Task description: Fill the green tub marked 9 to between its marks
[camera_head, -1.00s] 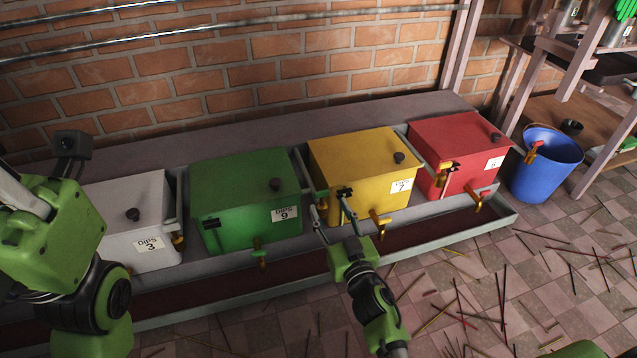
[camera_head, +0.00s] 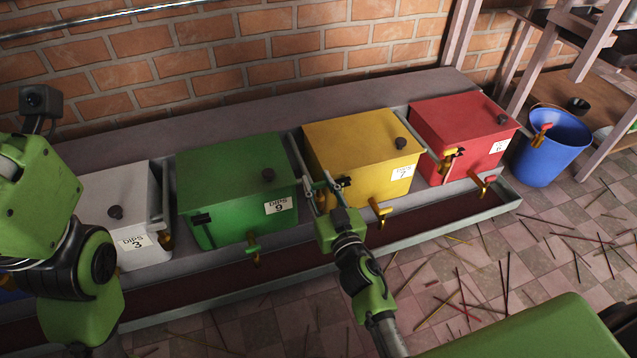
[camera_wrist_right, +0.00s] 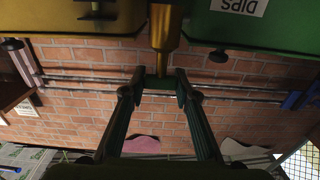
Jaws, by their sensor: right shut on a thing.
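The green tub marked 9 (camera_head: 225,170) stands between the white and yellow tubs, lid on; its side shows in the right wrist view (camera_wrist_right: 270,32). Its level marks and contents are not visible. A green-handled tap (camera_head: 253,249) sits low on its front. My right gripper (camera_head: 323,190) is at the gap between the green and yellow tubs. In the right wrist view its fingers (camera_wrist_right: 158,88) are shut on a green handle (camera_wrist_right: 158,80) below a brass pipe (camera_wrist_right: 165,28). My left arm is at the left; its gripper is not in view.
A yellow tub (camera_head: 355,150), a red tub (camera_head: 455,125) and a white tub (camera_head: 125,200) stand in the same row. A metal trough (camera_head: 440,218) runs before them. A blue bucket (camera_head: 545,160) stands at the right. Loose sticks lie on the tiled floor.

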